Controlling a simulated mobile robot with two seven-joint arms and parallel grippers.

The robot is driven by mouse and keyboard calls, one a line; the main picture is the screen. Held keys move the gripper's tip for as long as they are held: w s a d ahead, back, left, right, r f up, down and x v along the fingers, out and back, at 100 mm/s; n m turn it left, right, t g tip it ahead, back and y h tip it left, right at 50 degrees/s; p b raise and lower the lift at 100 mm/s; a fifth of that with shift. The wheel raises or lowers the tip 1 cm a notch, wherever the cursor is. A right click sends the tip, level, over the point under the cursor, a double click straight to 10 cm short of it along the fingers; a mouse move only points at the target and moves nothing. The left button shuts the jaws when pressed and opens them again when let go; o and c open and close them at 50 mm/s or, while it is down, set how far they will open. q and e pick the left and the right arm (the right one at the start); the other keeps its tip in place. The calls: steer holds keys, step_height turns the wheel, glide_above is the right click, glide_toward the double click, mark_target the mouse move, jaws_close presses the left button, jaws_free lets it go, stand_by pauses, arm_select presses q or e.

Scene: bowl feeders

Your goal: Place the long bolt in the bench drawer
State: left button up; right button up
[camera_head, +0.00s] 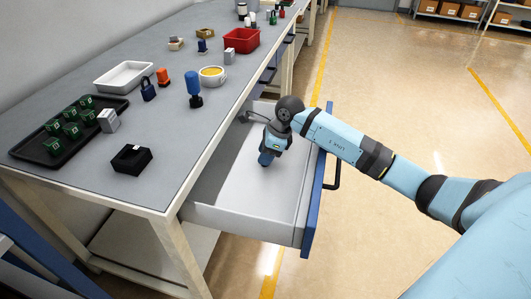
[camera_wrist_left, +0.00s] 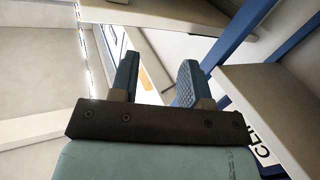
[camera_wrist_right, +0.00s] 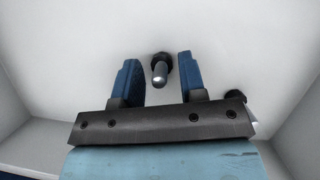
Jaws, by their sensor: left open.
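The long bolt (camera_wrist_right: 160,70), dark-headed with a pale round end, shows in the right wrist view against the light drawer floor, between and beyond the finger tips. A gap shows on both sides of it. My right gripper (camera_head: 266,159) points down inside the pulled-out bench drawer (camera_head: 245,226); its blue fingers (camera_wrist_right: 157,58) are apart in the right wrist view. The bolt is hidden in the head view. My left gripper (camera_wrist_left: 158,70) is open and empty in its wrist view, and outside the head view.
The drawer has a blue front (camera_head: 315,200) with a black handle (camera_head: 334,172). Another dark item (camera_wrist_right: 236,97) is beside the right finger.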

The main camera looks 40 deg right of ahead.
arm_select(q)
steer(key=shift+s+f, duration=0.1)
arm_select(e)
steer(key=shift+r, duration=0.15)
arm_select(q)
step_height(320, 180, down, 5)
steer(key=s+a+g+y+p, duration=0.1)
steer(key=a+g+y+p, duration=0.1)
steer(key=g+p, duration=0.1)
steer(key=shift+s+a+f, duration=0.2)
steer(key=shift+s+a, duration=0.05)
steer(key=shift+a, duration=0.05)
arm_select(e)
steer(key=v, duration=1.2)
arm_select(q)
steer(key=shift+d, duration=0.1)
arm_select(e)
steer(key=shift+a, duration=0.1)
